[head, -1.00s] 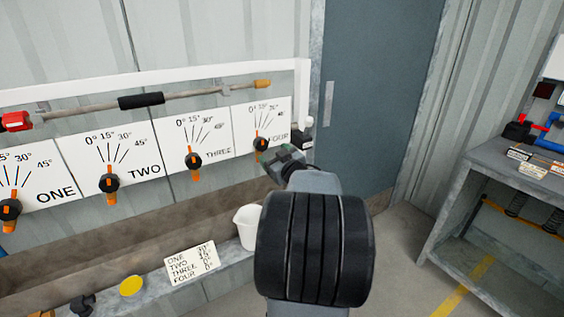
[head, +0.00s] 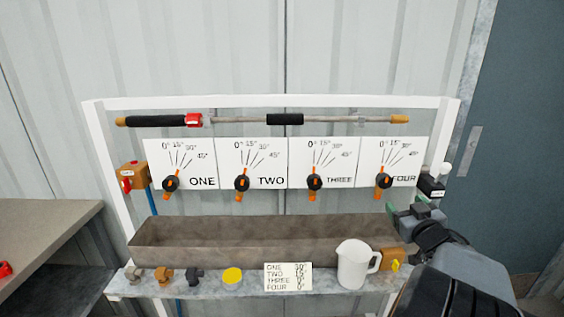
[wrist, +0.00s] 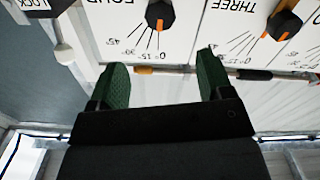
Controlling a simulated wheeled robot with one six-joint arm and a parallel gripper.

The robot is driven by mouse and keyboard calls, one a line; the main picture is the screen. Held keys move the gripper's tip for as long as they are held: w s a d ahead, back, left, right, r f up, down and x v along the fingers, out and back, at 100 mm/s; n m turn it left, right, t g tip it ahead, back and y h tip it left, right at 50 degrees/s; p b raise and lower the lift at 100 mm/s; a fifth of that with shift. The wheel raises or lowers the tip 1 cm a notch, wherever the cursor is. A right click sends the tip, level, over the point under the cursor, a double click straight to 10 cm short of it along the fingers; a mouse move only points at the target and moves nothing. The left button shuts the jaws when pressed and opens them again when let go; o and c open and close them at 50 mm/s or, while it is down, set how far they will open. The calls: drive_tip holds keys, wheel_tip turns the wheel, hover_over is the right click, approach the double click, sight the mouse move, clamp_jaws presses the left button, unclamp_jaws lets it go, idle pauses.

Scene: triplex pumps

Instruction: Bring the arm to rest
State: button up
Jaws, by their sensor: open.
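My gripper (head: 410,213) is at the right end of the rack in the head view, just below and right of the dial marked FOUR (head: 384,181). In the wrist view its two green fingers (wrist: 160,88) are spread apart with nothing between them. The FOUR dial (wrist: 159,14) shows beyond the fingertips, apart from them. My arm comes in from the lower right of the head view. The dials ONE (head: 171,183), TWO (head: 242,183) and THREE (head: 314,182) stand in a row to the left.
A trough (head: 265,240) runs below the dials. The shelf (head: 215,291) holds a white jug (head: 356,264), a note card (head: 288,277), a yellow disc (head: 232,275) and small fittings. A lance (head: 330,119) hangs above. A bench (head: 45,235) stands left, a door (head: 525,160) right.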

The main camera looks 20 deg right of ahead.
drive_tip(key=s+d+f+m+g+h, duration=0.4)
drive_tip(key=s+d+f+g+h, duration=0.1)
drive_tip(key=f+g, duration=0.15)
drive_tip(key=s+a+f+m+g+y+p, duration=0.1)
drive_tip(key=a+m+g+y+p, duration=0.15)
drive_tip(key=a+g, duration=0.25)
drive_tip(key=a+r+n+y+p, duration=0.2)
drive_tip(key=a+p, duration=0.1)
drive_tip(key=a, duration=0.7)
drive_tip(key=s+a+r+n+g+y+p, duration=0.1)
drive_tip(key=a+r+n+y+p, duration=0.1)
drive_tip(key=a, duration=0.9)
drive_tip(key=a+r+n+g+y+p, duration=0.1)
drive_tip(key=a+r+n+y+p, duration=0.2)
drive_tip(key=a, duration=0.7)
drive_tip(key=shift+s+a+y+p, duration=0.2)
drive_tip(key=shift+a+y+p, duration=0.1)
drive_tip(key=shift+y+p, duration=0.2)
